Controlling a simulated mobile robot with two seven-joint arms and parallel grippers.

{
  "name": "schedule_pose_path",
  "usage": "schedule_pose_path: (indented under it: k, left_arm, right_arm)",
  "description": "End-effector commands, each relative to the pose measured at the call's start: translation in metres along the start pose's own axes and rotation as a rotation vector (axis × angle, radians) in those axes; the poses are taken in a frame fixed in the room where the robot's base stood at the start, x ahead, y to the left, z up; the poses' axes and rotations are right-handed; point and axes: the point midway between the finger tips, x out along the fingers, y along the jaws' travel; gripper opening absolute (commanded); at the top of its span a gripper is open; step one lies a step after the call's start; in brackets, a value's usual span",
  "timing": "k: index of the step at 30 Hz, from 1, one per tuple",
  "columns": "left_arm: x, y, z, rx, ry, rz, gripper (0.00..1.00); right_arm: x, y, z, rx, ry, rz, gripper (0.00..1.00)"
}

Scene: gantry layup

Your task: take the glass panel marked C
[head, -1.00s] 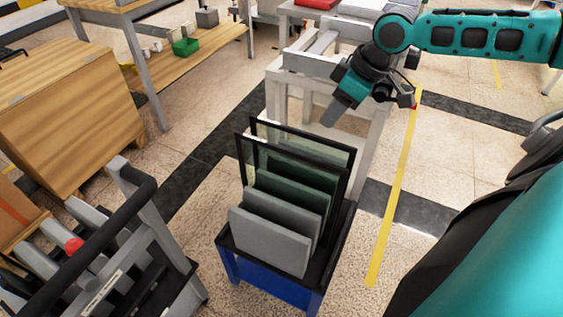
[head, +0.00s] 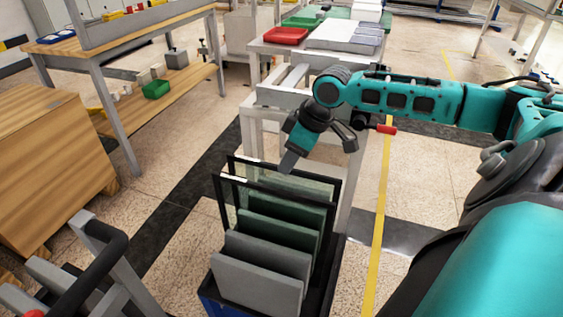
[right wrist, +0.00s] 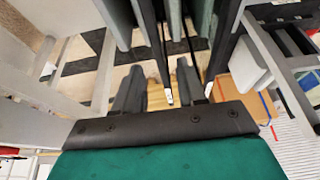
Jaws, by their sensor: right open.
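Two black-framed glass panels stand upright at the back of a rack, the rear glass panel (head: 318,188) and the front glass panel (head: 229,202). Small pale tags are on their top edges, but I cannot read a letter C on either. My right gripper (head: 289,163) is just above the framed panels, pointing down, and does not visibly hold anything. In the right wrist view my right gripper (right wrist: 160,88) has its fingers apart, with dark frame edges near them. Contact is not clear. My left gripper is not in view.
Green panels (head: 280,232) and grey panels (head: 255,285) fill the front of the rack. A pale metal stand (head: 250,130) is close behind it. A cart with a black handle (head: 95,270) is at the lower left, and a wooden crate (head: 50,170) is at the left.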

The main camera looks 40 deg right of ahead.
Motion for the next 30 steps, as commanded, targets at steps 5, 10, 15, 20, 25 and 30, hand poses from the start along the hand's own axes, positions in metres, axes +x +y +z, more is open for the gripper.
schedule_pose_path:
  k: [5,10,15,20,25,30]
  left_arm:
    - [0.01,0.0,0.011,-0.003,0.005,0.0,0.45]
    - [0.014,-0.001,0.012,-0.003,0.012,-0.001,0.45]
    - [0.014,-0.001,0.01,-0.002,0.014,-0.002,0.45]
    - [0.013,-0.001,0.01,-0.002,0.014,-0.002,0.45]
    - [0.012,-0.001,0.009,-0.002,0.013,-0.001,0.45]
    - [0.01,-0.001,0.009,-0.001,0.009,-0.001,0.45]
  right_arm:
    - [0.031,-0.002,-0.003,0.001,0.004,-0.003,0.4]
    - [0.046,-0.002,-0.003,0.0,0.002,-0.001,0.4]
    - [0.048,-0.002,-0.003,-0.001,0.001,0.0,0.4]
    - [0.047,-0.002,-0.003,-0.001,0.001,0.0,0.4]
    - [0.048,-0.002,-0.003,-0.001,0.0,-0.001,0.4]
    - [0.048,-0.002,-0.002,0.0,0.0,-0.001,0.4]
